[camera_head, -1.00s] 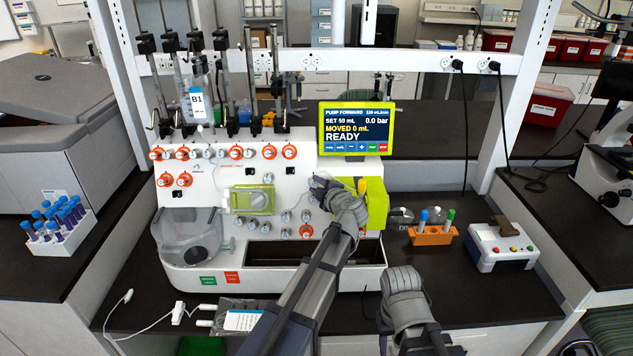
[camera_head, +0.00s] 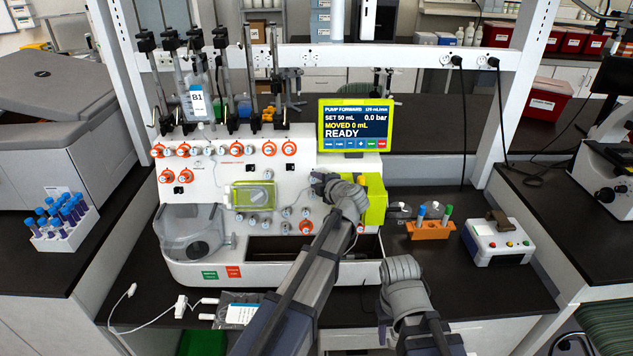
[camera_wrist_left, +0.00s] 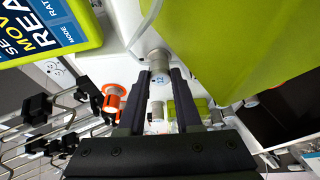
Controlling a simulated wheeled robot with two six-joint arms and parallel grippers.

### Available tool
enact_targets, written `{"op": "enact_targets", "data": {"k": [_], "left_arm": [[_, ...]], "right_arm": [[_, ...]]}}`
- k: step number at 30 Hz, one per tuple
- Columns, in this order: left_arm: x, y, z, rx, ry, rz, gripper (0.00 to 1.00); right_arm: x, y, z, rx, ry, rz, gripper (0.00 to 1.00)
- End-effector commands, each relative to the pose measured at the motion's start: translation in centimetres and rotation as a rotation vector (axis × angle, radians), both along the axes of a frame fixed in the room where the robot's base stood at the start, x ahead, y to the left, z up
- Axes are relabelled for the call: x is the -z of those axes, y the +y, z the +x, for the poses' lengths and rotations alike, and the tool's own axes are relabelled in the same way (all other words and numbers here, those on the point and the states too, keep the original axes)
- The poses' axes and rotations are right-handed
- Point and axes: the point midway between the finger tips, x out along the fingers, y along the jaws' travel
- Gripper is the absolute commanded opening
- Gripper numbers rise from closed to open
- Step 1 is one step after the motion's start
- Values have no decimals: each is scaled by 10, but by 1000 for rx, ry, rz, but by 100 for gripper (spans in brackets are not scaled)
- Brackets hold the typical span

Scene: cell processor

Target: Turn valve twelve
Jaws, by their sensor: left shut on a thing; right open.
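The white cell processor (camera_head: 215,230) stands on the dark bench with several valve knobs on its front, many with orange rings. My left gripper (camera_head: 322,183) is at the right part of that panel, beside the lime-green block (camera_head: 375,207). In the left wrist view its dark fingers (camera_wrist_left: 156,85) are shut on a grey valve knob (camera_wrist_left: 158,62) with small blue print, too small to read. The gripper and wrist hide this knob in the head view. My right gripper (camera_head: 401,268) is open and empty in front of the machine's right corner; its fingers are hard to make out.
A lime-framed screen (camera_head: 354,125) reading READY is above the panel. An orange-ringed knob (camera_wrist_left: 114,92) is close beside my left fingers. An orange tube rack (camera_head: 430,230) and a white button box (camera_head: 497,243) stand right of the machine. A tube rack (camera_head: 65,232) is far left.

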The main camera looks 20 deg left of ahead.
Motion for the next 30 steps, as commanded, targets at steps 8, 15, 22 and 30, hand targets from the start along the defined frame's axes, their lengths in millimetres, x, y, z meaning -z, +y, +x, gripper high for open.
{"op": "enact_targets", "data": {"k": [8, 15, 22, 30], "left_arm": [[0, 0, 0, 0, -1, -1, 52], [0, 0, 0, 0, 0, 0, 63], [-6, -8, -9, 3, 0, 0, 63], [-23, -34, -41, 2, 0, 0, 63]], "right_arm": [[0, 0, 0, 0, 0, 0, 50], [0, 0, 0, 0, 0, 0, 50], [-6, 0, 0, 0, 0, 0, 50], [-23, 0, 0, -1, 0, 0, 50]]}}
